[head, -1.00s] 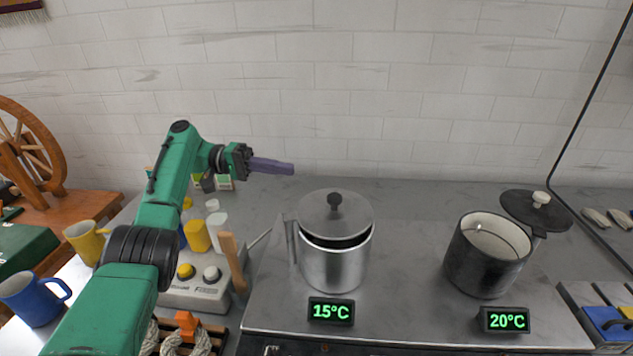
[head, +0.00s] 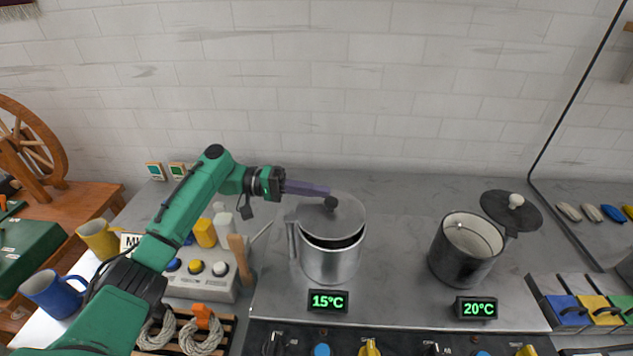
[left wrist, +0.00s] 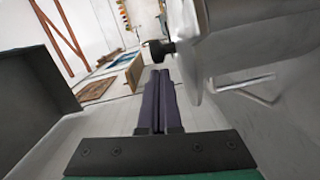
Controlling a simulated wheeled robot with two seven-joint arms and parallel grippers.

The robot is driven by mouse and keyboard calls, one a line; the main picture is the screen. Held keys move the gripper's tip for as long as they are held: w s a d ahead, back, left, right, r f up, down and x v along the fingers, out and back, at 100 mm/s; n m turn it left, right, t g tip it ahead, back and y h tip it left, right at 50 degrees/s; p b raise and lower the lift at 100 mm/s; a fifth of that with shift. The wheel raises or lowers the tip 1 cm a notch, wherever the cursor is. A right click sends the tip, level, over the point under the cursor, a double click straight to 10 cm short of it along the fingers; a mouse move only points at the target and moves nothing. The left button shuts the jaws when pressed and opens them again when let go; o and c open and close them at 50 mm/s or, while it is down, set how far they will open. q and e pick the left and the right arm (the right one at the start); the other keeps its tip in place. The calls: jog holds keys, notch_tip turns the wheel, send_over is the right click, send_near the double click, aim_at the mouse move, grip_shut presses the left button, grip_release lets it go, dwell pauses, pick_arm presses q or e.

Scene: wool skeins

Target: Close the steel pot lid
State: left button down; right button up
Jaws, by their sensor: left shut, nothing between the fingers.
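The steel pot (head: 331,266) stands on the grey counter, with a handle on its left side. Its steel lid (head: 346,222) is raised and tilted, with a dark gap above the front rim. The lid has a black knob (head: 331,202). In the left wrist view the lid (left wrist: 188,50) is seen nearly edge-on, and its knob (left wrist: 160,50) sticks out left. My left gripper (head: 326,191), with purple fingers, is shut and empty. Its tips are just behind and above the knob; I cannot tell whether they touch the lid. My right gripper is not in view.
A dark pot (head: 453,265) stands open to the right, its dark lid (head: 511,211) tilted back behind it. A button box (head: 205,285) and mugs are at left. Counter between the pots is clear.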

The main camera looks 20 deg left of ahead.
pick_arm(q)
jog(key=shift+d+f, duration=0.15)
jog(key=shift+s+d, duration=0.8)
jog(key=shift+d, duration=0.2)
jog(key=shift+a, duration=0.1)
